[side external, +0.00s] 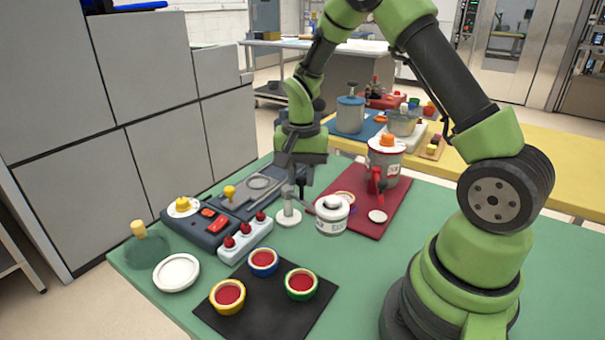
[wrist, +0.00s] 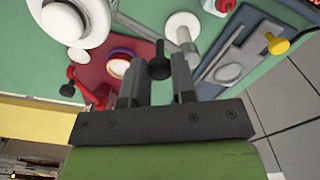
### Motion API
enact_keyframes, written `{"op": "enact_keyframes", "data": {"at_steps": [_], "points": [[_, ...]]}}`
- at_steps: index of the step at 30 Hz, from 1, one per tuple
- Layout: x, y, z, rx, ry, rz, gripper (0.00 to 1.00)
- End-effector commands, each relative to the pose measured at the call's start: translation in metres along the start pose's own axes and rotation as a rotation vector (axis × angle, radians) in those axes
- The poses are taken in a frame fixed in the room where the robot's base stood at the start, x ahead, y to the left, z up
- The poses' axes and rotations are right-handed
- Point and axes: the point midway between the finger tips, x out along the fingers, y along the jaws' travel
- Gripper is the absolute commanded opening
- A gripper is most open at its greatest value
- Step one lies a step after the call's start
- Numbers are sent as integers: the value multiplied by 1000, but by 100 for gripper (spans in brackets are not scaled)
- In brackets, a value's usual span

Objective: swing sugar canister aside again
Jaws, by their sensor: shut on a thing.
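The sugar canister (side external: 332,214), white with a round lid, stands beside a grey post (side external: 289,207) on a white base, at the near left edge of the red mat (side external: 376,222). In the wrist view a white round body, apparently the canister (wrist: 65,20), is at top left and the post (wrist: 186,42) right of centre. My gripper (side external: 293,184) is low, just behind the post. In the wrist view my gripper (wrist: 152,66) is shut on a dark knob (wrist: 158,68) between its fingers. How the knob joins the canister is hidden.
A dark console (side external: 208,224) and a pale block with red knobs (side external: 246,241) stand to the left. In front, a black mat (side external: 270,312) holds three cups of red filling. A red-and-grey pot (side external: 385,158) stands on the red mat.

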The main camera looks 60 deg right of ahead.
Motion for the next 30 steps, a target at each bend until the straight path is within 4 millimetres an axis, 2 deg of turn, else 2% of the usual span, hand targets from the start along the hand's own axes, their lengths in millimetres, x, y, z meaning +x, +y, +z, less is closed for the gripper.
{"op": "enact_keyframes", "data": {"at_steps": [11,12,15,25,30], "points": [[-1,-1,0,8,0,-4,0],[-1,-1,0,8,0,-4,32],[-1,-1,0,7,0,-3,50],[-4,-1,0,6,0,-2,50],[-31,-1,0,6,5,-7,50]]}}
